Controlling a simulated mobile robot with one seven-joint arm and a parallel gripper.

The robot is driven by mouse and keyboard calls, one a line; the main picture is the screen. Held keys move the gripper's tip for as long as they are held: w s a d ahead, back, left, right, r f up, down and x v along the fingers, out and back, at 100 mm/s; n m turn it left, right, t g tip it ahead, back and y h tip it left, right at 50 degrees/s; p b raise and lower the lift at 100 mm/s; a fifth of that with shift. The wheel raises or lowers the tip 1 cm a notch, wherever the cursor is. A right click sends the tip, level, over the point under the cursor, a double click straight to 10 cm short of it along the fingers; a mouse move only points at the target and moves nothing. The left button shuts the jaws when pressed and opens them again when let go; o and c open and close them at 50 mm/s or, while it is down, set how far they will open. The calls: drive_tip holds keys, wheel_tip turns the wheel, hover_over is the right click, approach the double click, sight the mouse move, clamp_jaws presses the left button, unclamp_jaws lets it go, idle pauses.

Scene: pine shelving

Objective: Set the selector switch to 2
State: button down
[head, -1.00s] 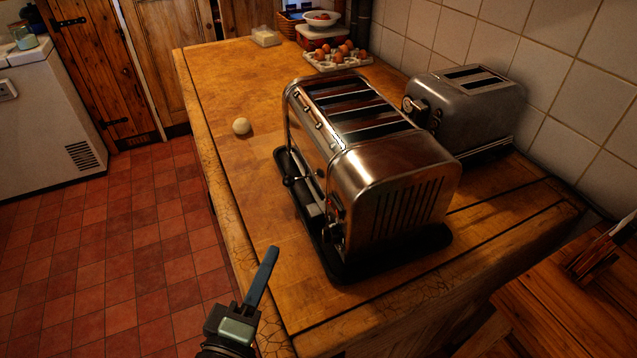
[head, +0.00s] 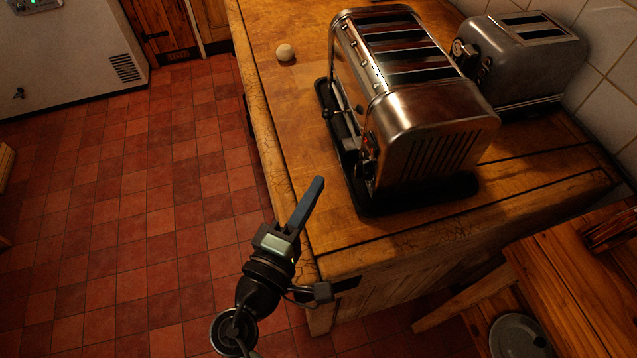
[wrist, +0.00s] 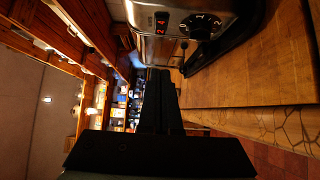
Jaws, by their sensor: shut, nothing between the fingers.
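The large chrome toaster (head: 430,115) stands on a black base on the wooden counter, and its control end faces my gripper's side. In the wrist view, the toaster's metal panel (wrist: 228,8) shows at the top. It carries a black selector knob (wrist: 200,32) with white numerals around it, 1 and 2 among them. I cannot tell which numeral it points to. A small red-lit display (wrist: 162,22) is beside the knob. My gripper (head: 318,182) is shut and empty, left of the toaster near the counter edge, apart from the knob. Its dark fingers also show in the wrist view (wrist: 158,74).
A smaller grey toaster (head: 525,55) stands behind, by the tiled wall. A pale round ball (head: 285,52) rests on the counter (head: 300,110) at the left. A wooden piece of furniture (head: 580,260) is at lower right. Red tiled floor (head: 150,230) lies open at left.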

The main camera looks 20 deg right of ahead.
sight(370, 145)
drive_tip(key=w+d+p, duration=0.2)
drive_tip(key=w+d, duration=0.4)
drive_tip(key=d, duration=0.2)
drive_tip(key=shift+d, duration=0.35)
drive_tip(key=shift+w+d, duration=0.1)
drive_tip(key=shift+d, duration=0.15)
drive_tip(key=shift+w+a+b, duration=0.1)
drive_tip(key=shift+b, duration=0.2)
